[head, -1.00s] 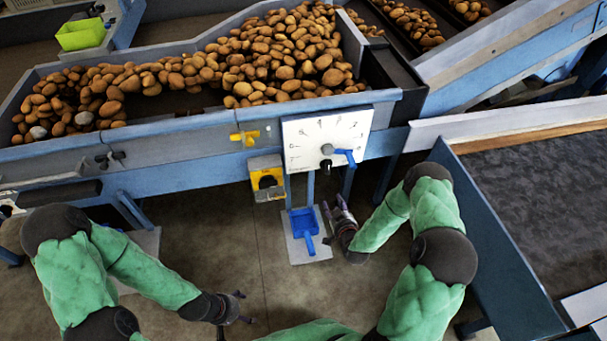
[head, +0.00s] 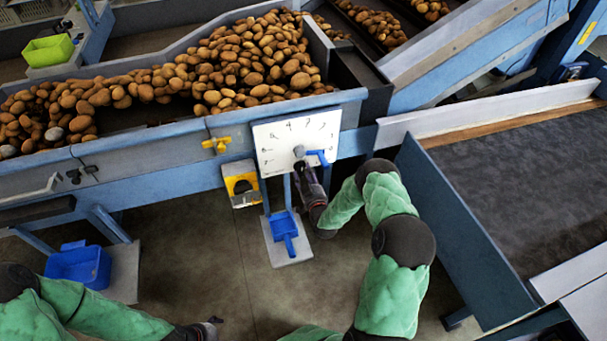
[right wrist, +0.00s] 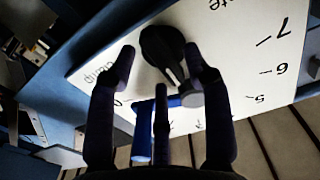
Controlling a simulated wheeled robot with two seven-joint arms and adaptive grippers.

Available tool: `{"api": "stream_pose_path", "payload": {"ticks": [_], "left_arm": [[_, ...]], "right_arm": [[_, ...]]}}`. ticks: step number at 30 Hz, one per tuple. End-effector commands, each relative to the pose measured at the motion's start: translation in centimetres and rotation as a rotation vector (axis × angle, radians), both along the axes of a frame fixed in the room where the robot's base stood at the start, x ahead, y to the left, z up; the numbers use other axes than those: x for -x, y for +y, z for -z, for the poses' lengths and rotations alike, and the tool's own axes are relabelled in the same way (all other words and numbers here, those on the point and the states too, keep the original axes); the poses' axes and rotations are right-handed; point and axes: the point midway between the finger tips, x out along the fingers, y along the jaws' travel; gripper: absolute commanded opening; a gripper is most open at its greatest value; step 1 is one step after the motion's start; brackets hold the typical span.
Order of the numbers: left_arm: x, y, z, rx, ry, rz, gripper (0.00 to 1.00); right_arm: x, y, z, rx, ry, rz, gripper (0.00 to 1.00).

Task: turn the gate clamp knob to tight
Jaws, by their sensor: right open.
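The black clamp knob (right wrist: 160,45) with a pale pointer line sits on the white scale plate (head: 270,150), near the printed word "clamp". My right gripper (head: 302,168) is at the plate's lower edge and covers the knob in the head view. In the right wrist view my right gripper (right wrist: 160,58) is open, its fingertips on both sides of the knob; I cannot tell whether they touch it. A grey hub (head: 299,151) with a blue lever (head: 318,157) is just above. My left gripper (head: 211,326) is low in the head view, away from the plate, its opening unclear.
A yellow wing knob (head: 216,144) and a yellow box (head: 240,183) are left of the plate. A blue dustpan (head: 284,226) stands below it. Potatoes (head: 250,70) fill the trough behind. A blue-framed belt (head: 520,180) lies right.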

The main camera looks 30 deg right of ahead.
Motion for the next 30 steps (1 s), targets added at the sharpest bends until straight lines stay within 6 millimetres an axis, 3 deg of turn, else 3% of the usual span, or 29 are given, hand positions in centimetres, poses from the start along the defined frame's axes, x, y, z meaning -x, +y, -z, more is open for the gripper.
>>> {"api": "stream_pose_path", "payload": {"ticks": [6,14,20,30], "left_arm": [[0.0,0.0,0.3,0.000,0.000,0.000,0.80],[0.0,0.0,0.3,0.000,0.000,0.000,0.80],[0.0,0.0,0.3,0.000,0.000,0.000,0.80],[0.0,0.0,0.5,0.000,0.000,0.000,0.80]], "right_arm": [[-1.4,-0.3,0.0,-0.001,0.000,-0.001,0.50],[-1.5,-0.3,0.0,-0.001,0.001,-0.001,0.50],[-1.4,-0.3,0.0,-0.001,0.002,-0.001,0.00],[-1.4,-0.3,0.1,-0.021,-0.003,-0.001,0.00]]}}
